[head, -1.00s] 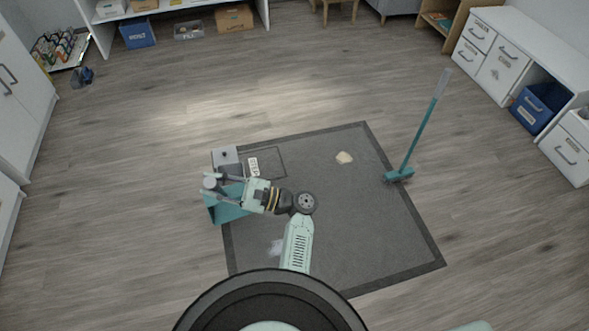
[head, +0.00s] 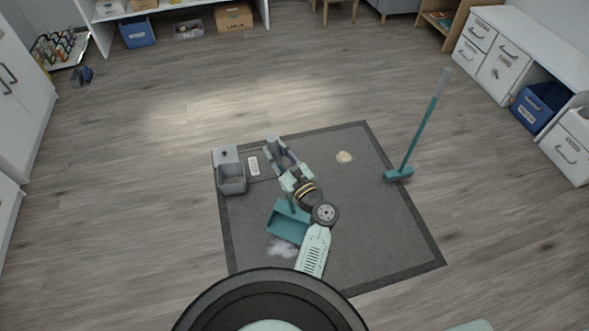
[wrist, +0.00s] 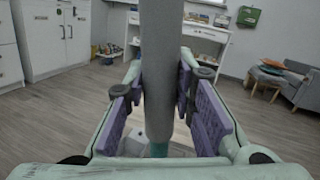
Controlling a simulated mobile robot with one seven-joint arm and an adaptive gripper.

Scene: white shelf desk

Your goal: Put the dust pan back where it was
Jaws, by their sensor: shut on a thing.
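The teal dust pan (head: 288,222) hangs over the dark mat, left of my forearm, its tray near a pale dust patch. My gripper (head: 278,150) is shut on its grey upright handle. In the wrist view the handle (wrist: 159,60) stands between the purple pads of my gripper (wrist: 160,95), with a bit of teal below. A marked rectangle with a white label (head: 253,166) lies on the mat beside the grey bin, partly covered by my gripper. I cannot tell how high the pan is.
A grey bin (head: 232,182) stands at the mat's left edge. A pale dust patch (head: 283,247) and a beige scrap (head: 345,157) lie on the mat (head: 370,240). A teal broom (head: 400,174) stands at its right edge. The surrounding floor is mostly clear.

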